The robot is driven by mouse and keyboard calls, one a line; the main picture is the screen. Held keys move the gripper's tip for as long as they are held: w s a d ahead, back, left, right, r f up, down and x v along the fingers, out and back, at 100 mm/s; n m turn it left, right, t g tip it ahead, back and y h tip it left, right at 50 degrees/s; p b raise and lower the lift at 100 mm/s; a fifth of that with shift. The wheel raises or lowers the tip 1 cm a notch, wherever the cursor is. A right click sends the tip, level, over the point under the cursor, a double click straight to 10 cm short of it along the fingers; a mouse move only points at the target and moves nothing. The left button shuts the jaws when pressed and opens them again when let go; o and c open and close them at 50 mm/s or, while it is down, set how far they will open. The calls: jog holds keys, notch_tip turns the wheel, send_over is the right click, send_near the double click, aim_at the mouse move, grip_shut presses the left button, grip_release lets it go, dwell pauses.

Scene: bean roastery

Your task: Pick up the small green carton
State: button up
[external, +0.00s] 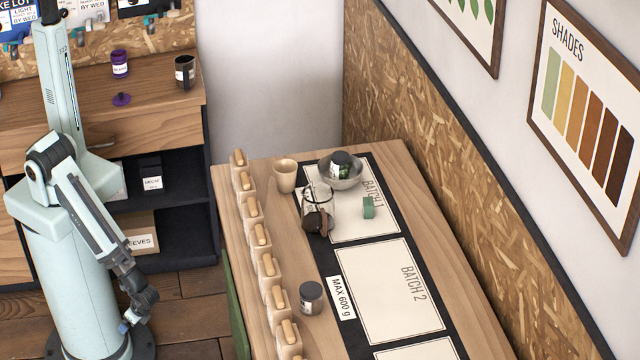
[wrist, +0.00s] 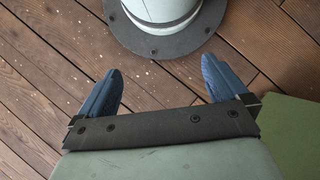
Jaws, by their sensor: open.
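The small green carton (external: 368,207) stands on the white Batch 1 panel of the table mat in the external view, right of a glass vessel. My gripper (external: 133,318) hangs low beside my base at the left of the external view, far from the carton and well off the table. In the wrist view my gripper (wrist: 158,88) shows two blue fingers spread wide with nothing between them. That view looks down at the floor and my base, and the carton is not in it.
A glass vessel (external: 327,203), a metal bowl (external: 347,182) with a dark jar, a tan cup (external: 285,176) and a dark brown item (external: 317,222) crowd near the carton. A row of wooden-handled containers (external: 257,235) lines the table's left edge. The Batch 2 panel (external: 388,290) is clear.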

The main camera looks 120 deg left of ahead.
jog(key=shift+g, duration=0.3)
jog(key=s, duration=0.4)
jog(key=shift+s+a+r, duration=0.2)
jog(key=shift+a, duration=0.2)
jog(key=c, duration=0.5)
